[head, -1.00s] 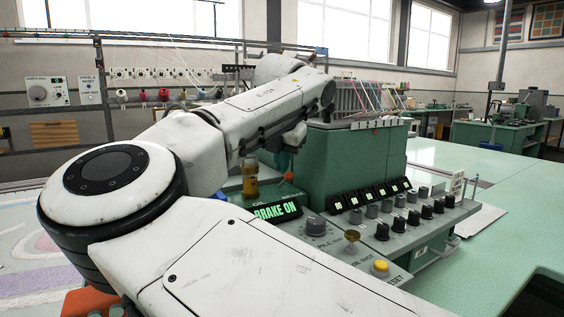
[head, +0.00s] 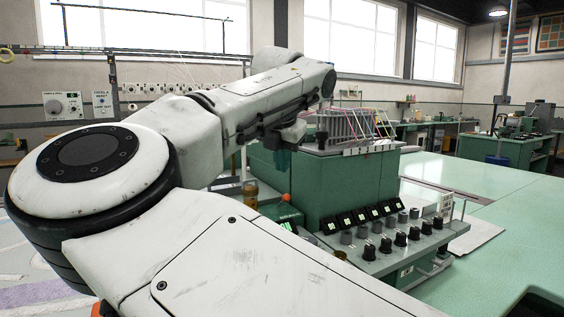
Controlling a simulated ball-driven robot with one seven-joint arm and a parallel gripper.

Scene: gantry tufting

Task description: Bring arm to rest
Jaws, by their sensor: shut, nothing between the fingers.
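My white arm fills the left and middle of the head view. Its large round joint is at the left, and its forearm slants up to the right. The arm's far end bends down in front of a green machine housing (head: 342,182). My gripper (head: 283,157) hangs there, small and partly hidden by the wrist. It is shut and holds nothing that I can see.
A control panel with black knobs (head: 400,240) and small lit displays stands right of my arm. A bench with machines (head: 505,150) stands behind. An amber oil cup (head: 250,190) is close below the forearm.

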